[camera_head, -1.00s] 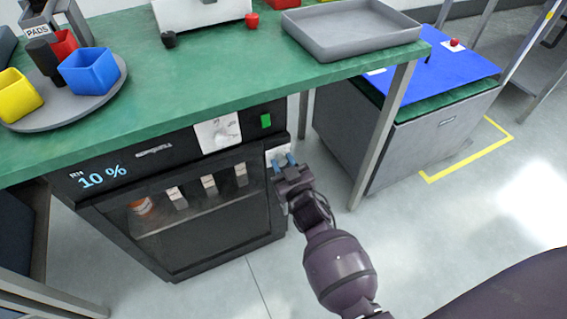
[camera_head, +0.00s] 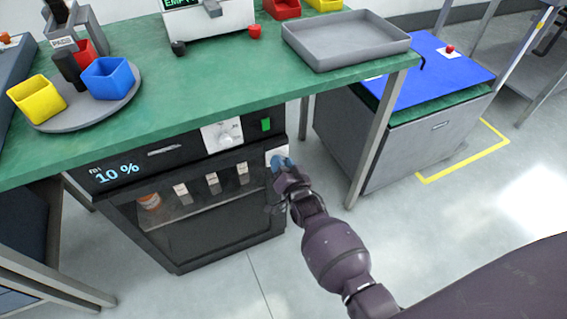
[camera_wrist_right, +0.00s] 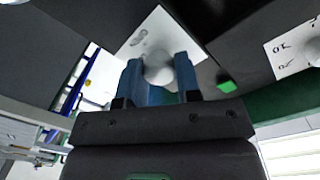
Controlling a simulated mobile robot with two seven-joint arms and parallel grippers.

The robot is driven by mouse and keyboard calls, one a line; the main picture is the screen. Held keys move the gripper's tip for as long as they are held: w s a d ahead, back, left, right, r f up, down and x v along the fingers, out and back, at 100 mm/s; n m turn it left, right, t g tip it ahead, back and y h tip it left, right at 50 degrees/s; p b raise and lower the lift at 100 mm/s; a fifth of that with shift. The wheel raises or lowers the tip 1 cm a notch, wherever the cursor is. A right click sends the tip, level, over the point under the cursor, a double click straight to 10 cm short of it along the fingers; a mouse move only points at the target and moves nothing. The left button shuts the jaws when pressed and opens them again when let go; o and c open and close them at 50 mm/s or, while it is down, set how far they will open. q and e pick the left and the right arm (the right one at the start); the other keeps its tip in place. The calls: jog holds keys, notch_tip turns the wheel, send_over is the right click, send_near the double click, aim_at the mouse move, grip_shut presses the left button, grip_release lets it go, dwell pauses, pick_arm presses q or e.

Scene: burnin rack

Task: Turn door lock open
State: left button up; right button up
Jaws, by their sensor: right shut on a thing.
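The black cabinet (camera_head: 215,222) under the green bench has a glass door with a dark frame. A white lock plate (camera_head: 272,154) sits at the right of the door. In the right wrist view the white plate (camera_wrist_right: 141,38) carries a round grey-white knob (camera_wrist_right: 159,68). My right gripper (camera_head: 281,164) is at the lock plate. In the right wrist view its blue fingertips (camera_wrist_right: 160,80) are on both sides of the knob, shut on it. The fingers hide part of the knob in the head view. My left gripper is not in view.
A white dial panel (camera_head: 222,135) and a green switch (camera_head: 266,124) are above the door. A display reads 10 %. A bench leg (camera_head: 372,145) stands right of my arm. Through the glass, an orange-and-white jar (camera_head: 149,201) and several white-labelled items show. The floor in front is clear.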

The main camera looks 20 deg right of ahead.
jog(key=m, duration=0.7)
jog(key=shift+m+y, duration=0.3)
jog(key=shift+m, duration=0.5)
jog(key=o, duration=0.9)
